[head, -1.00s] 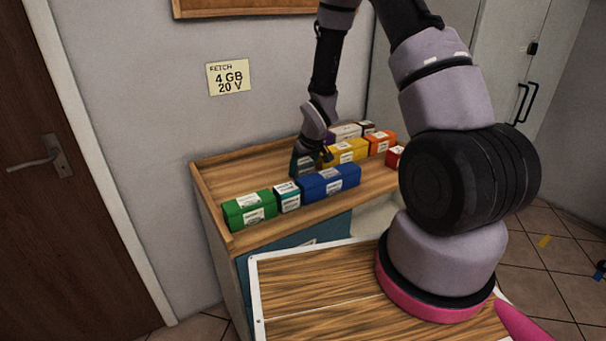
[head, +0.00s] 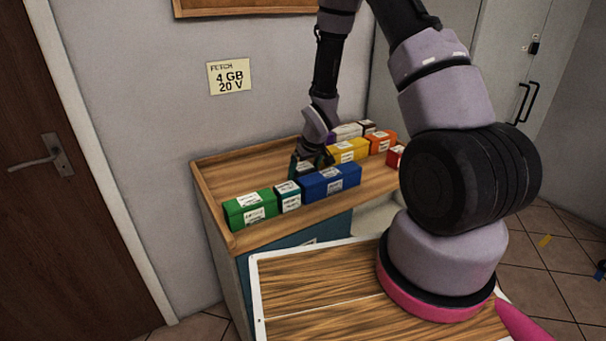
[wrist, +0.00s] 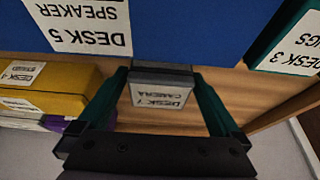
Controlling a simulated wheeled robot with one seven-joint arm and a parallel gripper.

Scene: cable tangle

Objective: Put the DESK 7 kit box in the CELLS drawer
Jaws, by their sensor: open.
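The DESK 7 kit box is small and dark grey, with a white label reading DESK 7 CAMERA (wrist: 160,95) in the wrist view. In the head view the box (head: 303,169) stands on the cabinet top behind the blue box, partly hidden by my gripper. My gripper (wrist: 160,82) is open, with one teal finger on each side of the box. I cannot tell whether either finger touches it. My gripper also shows in the head view (head: 312,160), low over the cabinet top. No CELLS label is readable; a teal cabinet front (head: 285,252) carries a small unreadable label.
Close neighbours are the blue DESK 5 SPEAKER box (head: 331,181), a teal-and-white box (head: 288,198), a green box (head: 250,209) and a yellow box (head: 347,151). Several more boxes stand behind. A raised wooden rim (head: 208,205) edges the cabinet's left side.

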